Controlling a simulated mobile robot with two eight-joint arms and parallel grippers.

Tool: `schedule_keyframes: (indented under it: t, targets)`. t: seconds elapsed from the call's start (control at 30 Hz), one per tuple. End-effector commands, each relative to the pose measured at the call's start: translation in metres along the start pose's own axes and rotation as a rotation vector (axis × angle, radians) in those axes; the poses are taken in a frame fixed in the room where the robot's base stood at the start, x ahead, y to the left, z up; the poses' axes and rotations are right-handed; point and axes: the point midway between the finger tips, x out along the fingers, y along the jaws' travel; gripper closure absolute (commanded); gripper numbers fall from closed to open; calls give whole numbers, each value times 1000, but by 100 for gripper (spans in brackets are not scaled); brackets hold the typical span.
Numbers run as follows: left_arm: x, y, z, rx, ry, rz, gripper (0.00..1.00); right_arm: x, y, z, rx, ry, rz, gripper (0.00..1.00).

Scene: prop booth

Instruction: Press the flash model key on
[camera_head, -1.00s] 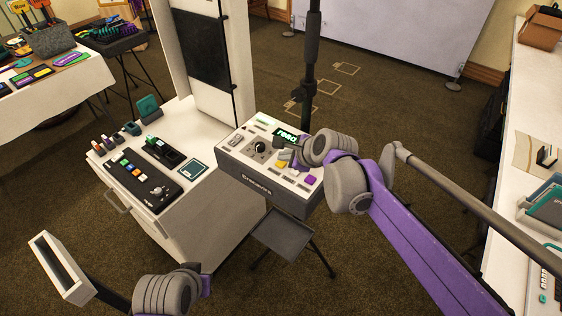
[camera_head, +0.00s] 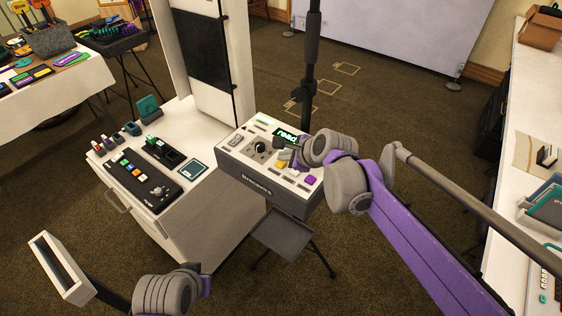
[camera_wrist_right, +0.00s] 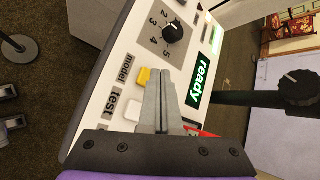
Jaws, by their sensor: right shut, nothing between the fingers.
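The flash unit (camera_head: 268,188) is a grey box with a pale sloped top, a dial and a lit green display (camera_wrist_right: 201,79) reading "ready". Its yellow key (camera_head: 281,164) sits by the printed word "model" in the right wrist view (camera_wrist_right: 144,77). A white key (camera_wrist_right: 133,110) is by the word "test". My right gripper (camera_wrist_right: 161,74) is shut and empty, its fingertips right beside the yellow key; I cannot tell whether they touch. It hangs over the panel in the head view (camera_head: 280,147). My left arm shows at bottom left; its fingers cannot be made out.
A purple key (camera_head: 310,180) is at the panel's right end. A white cabinet (camera_head: 180,225) with a black control strip (camera_head: 143,181) stands left of the unit. A dark stand pole (camera_head: 311,60) rises behind. A pale hollow frame (camera_head: 60,268) shows near my left arm.

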Motion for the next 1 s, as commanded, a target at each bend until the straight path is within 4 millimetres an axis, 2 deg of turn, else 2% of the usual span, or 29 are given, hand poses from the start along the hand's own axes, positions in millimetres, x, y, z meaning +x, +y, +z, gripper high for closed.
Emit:
schedule_keyframes:
  t: [1.0]
  targets:
    - [5,0,4,0,-3,0,100,6,4,-4,0,0,0,100]
